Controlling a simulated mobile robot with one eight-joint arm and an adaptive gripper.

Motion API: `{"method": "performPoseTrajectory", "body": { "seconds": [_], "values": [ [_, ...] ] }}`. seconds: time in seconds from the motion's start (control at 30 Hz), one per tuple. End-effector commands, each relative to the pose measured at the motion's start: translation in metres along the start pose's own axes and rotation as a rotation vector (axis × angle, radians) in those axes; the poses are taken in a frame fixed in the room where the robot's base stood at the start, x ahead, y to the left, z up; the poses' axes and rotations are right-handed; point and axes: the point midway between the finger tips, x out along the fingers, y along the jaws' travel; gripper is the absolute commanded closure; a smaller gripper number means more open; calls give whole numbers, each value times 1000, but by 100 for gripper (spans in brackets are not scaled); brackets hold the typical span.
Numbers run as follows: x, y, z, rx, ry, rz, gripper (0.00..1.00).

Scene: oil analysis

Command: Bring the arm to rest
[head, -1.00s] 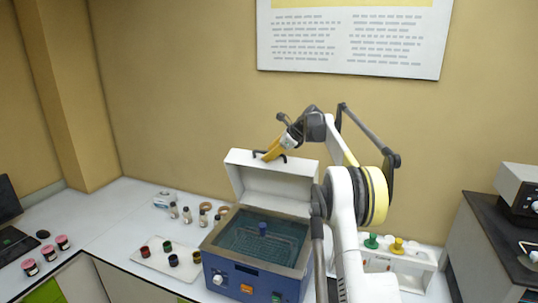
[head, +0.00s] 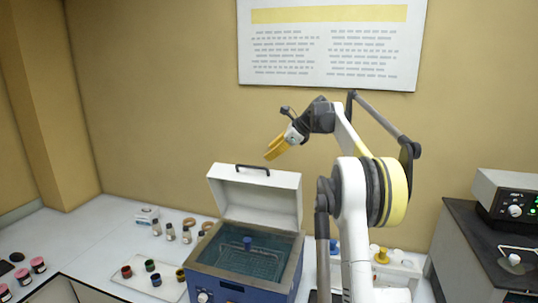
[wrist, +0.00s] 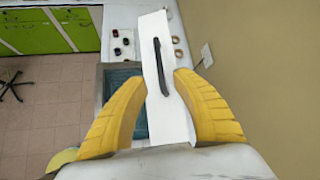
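My gripper (head: 272,152) is raised above and behind the open white lid (head: 255,198) of a blue bath (head: 240,288). In the wrist view its two yellow fingers (wrist: 161,78) are spread, with nothing held between them. The lid's dark handle (wrist: 160,66) shows beyond the fingertips, apart from them. The lid stands upright, and a blue-topped item (head: 247,243) sits in the bath's basket. My arm rises on the right of the bath.
A tray (head: 143,284) with several coloured caps lies left of the bath, with vials (head: 170,232) behind it. A grey instrument (head: 503,195) stands at the right. A poster (head: 330,75) hangs on the wall. The space above the bath is clear.

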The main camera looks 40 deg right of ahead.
Motion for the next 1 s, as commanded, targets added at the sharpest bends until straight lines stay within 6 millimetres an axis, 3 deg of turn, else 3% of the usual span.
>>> {"method": "performPoseTrajectory", "body": {
  "seconds": [0.33,0.47,0.57,0.77,0.87,1.0],
  "values": [
    [2,2,1,-7,1,1,66],
    [13,30,7,-102,20,14,66],
    [28,78,15,-274,53,34,66],
    [55,216,12,-749,129,95,66],
    [64,288,-4,-994,160,127,66],
    [77,390,-45,-1341,194,175,66]
  ]
}}
